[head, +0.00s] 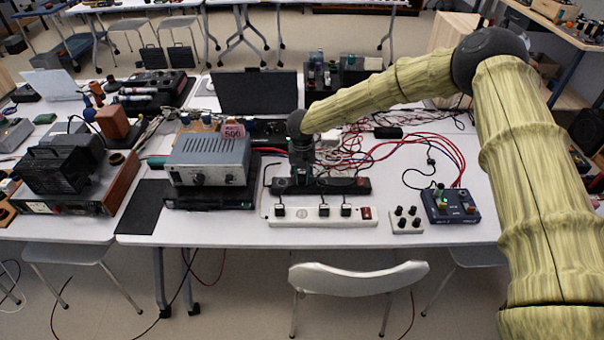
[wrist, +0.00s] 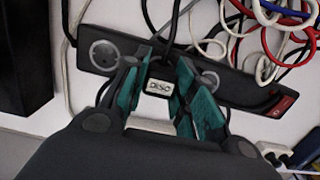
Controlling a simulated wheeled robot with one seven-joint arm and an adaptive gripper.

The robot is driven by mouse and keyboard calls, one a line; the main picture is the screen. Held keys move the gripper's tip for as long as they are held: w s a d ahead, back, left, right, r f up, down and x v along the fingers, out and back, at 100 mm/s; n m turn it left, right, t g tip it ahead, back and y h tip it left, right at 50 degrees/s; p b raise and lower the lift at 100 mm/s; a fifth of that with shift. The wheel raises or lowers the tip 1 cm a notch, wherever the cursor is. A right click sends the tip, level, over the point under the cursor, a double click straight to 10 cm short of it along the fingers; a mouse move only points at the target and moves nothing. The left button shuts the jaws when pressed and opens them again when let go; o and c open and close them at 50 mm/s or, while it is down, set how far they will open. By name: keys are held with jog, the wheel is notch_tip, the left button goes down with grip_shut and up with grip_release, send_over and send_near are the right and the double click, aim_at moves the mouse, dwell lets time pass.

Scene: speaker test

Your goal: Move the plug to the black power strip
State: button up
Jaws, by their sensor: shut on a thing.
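The black power strip (head: 345,185) lies on the white table, behind the white power strip (head: 325,222). In the wrist view the black strip (wrist: 82,38) crosses the frame at a slant, with a round socket on either side of my fingers and a red switch at its right end. My gripper (head: 302,178) points down over the black strip. Its teal fingers (wrist: 160,72) are shut on a small black plug (wrist: 158,88) with a pale label. The plug is over the strip, between the two visible sockets. I cannot tell whether its pins are in a socket.
The white strip holds several black plugs and has a red switch. A white block with black knobs (head: 405,219) and a blue box (head: 451,206) stand to the right. Red and white cables (head: 375,153) tangle behind. A grey power supply (head: 208,160) stands left.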

jog(key=shift+f, duration=0.55)
jog(key=o, duration=1.1)
jog(key=shift+o, duration=0.2)
jog(key=shift+r, duration=0.15)
jog(key=shift+r+p, duration=2.05)
jog(key=shift+r, duration=1.6)
